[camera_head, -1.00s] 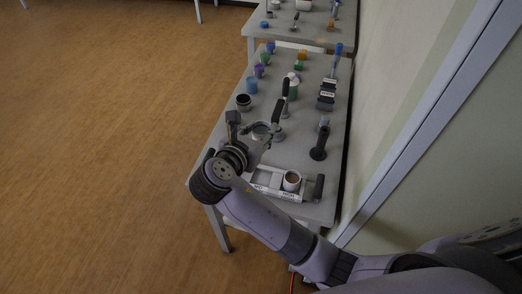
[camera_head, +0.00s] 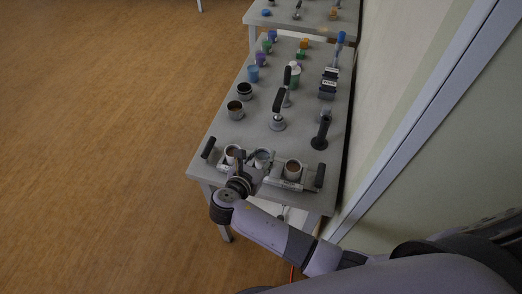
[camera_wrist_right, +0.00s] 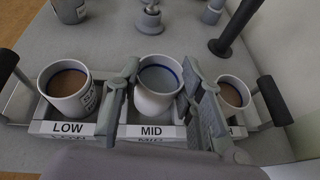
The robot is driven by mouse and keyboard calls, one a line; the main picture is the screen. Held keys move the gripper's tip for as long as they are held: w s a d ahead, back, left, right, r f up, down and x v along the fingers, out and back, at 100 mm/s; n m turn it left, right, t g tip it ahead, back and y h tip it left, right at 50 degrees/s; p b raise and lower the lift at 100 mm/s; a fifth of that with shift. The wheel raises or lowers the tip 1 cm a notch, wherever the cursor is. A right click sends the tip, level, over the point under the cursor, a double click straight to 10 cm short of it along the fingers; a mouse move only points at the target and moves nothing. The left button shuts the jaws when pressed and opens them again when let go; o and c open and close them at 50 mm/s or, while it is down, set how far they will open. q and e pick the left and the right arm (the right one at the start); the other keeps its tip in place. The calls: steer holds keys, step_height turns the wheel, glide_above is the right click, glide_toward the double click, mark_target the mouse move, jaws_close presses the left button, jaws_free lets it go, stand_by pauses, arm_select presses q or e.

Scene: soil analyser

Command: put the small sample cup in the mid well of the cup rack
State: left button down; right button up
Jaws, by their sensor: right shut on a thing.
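The small sample cup (camera_wrist_right: 152,102) is white with a blue ring inside its rim. It is between the fingers of my right gripper (camera_wrist_right: 161,72), which is shut on it. The cup is upright at the mid well, behind the MID label of the cup rack (camera_wrist_right: 152,132); I cannot tell whether its base rests on the well floor. In the head view the cup (camera_head: 262,155) shows between two other cups on the rack (camera_head: 284,184), with my right gripper (camera_head: 256,161) at it. My left gripper is not in view.
Brown-filled cups stand in the low well (camera_wrist_right: 68,92) and high well (camera_wrist_right: 233,93). The rack has black handles (camera_head: 208,147) at both ends. Behind it stand a grey tool with a black handle (camera_head: 278,122), a black upright tool (camera_head: 320,133) and dark pots (camera_head: 236,110).

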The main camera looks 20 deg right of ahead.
steer(key=shift+f, duration=0.85)
steer(key=o, duration=1.2)
steer(key=shift+f, duration=0.15)
steer(key=shift+r, duration=0.2)
steer(key=b+v, duration=0.1)
steer(key=v, duration=1.1)
